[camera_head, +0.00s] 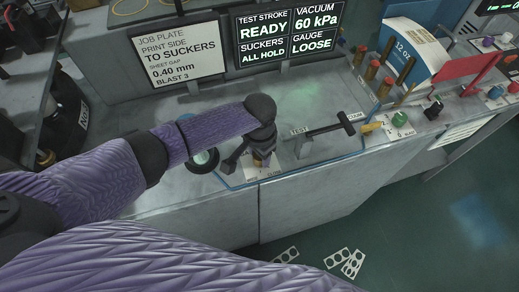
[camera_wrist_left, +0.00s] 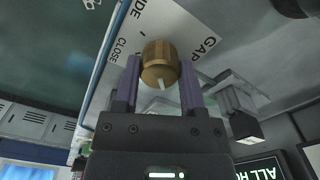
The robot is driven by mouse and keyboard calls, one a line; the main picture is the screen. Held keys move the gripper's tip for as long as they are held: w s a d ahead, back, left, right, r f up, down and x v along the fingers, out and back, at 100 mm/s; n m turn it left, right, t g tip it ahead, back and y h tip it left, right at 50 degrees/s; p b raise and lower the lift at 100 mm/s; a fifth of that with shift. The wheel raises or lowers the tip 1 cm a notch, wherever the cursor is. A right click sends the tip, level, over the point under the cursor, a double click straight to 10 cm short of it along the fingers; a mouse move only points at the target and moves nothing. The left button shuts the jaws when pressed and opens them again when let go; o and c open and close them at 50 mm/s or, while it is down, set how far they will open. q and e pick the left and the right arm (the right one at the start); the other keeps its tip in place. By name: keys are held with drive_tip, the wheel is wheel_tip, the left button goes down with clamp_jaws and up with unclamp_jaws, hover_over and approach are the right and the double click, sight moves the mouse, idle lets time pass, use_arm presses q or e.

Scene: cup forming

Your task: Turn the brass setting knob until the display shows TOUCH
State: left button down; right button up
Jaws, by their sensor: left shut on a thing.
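The brass knob (camera_wrist_left: 158,55) sits between the two fingers of my left gripper (camera_wrist_left: 160,72) in the left wrist view. The fingers are shut on its sides. A pale pointer mark shows on the knob, towards the lower edge of the picture. The white plate (camera_wrist_left: 185,22) around it carries the letters "GAP", "CLOSE" and a partly hidden "DE". In the head view my left gripper (camera_head: 262,148) points down at the bench's front edge and mostly hides the knob. The display (camera_head: 288,33) reads test stroke READY, vacuum 60 kPa, suckers ALL HOLD, gauge LOOSE. My right gripper is out of view.
A black T-shaped lever (camera_head: 330,129) marked "TEST" stands just right of my gripper. Further right are a green button (camera_head: 399,119), brown-topped pegs and a "12 oz" box (camera_head: 405,48). A job plate sign (camera_head: 178,54) stands behind. Perforated pieces (camera_head: 345,263) lie on the floor.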

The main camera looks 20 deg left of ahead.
use_arm(q)
drive_tip(key=m, duration=0.3)
drive_tip(key=shift+p, duration=0.4)
drive_tip(key=shift+m, duration=0.5)
drive_tip(key=shift+c, duration=0.9)
unclamp_jaws()
drive_tip(key=shift+r, duration=0.1)
